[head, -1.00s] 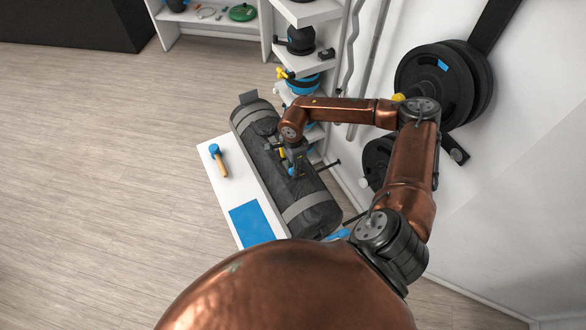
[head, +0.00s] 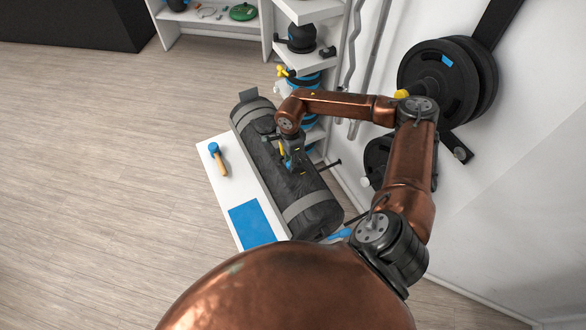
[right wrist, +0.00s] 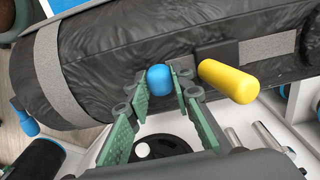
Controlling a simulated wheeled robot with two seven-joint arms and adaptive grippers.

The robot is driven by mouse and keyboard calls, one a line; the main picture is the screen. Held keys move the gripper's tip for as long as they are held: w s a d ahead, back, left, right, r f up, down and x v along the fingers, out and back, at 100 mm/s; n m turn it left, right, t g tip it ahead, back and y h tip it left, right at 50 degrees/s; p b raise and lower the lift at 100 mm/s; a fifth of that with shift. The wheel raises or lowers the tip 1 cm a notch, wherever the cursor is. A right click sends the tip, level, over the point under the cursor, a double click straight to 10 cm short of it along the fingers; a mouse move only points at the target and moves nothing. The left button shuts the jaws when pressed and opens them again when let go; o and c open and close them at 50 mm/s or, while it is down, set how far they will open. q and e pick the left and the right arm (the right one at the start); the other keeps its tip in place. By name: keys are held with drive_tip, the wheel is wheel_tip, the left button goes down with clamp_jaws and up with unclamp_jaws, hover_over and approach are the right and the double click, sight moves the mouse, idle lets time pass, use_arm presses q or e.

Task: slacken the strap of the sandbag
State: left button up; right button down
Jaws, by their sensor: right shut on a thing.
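The sandbag (head: 318,217) is a long dark grey cylinder with light grey bands, lying slantwise along a white bench. It also fills the upper part of the right wrist view (right wrist: 110,60). My right gripper (right wrist: 160,82) is at the middle of the bag's side, with its green fingers shut on a blue knob (right wrist: 160,76). A yellow handle (right wrist: 228,81) sticks out from the bag beside the knob, apart from the fingers. In the head view my right gripper (head: 293,160) and wrist hide most of the knob and strap. My left gripper is not in view.
A blue-headed mallet (head: 219,159) and a blue mat (head: 252,225) lie on the white bench (head: 210,146). Shelves (head: 305,11) stand behind the bag. Black weight plates (head: 437,75) hang on the right wall. The floor at left is clear.

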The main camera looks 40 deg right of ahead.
drive_tip(key=shift+w, duration=0.15)
drive_tip(key=c, duration=1.7)
unclamp_jaws()
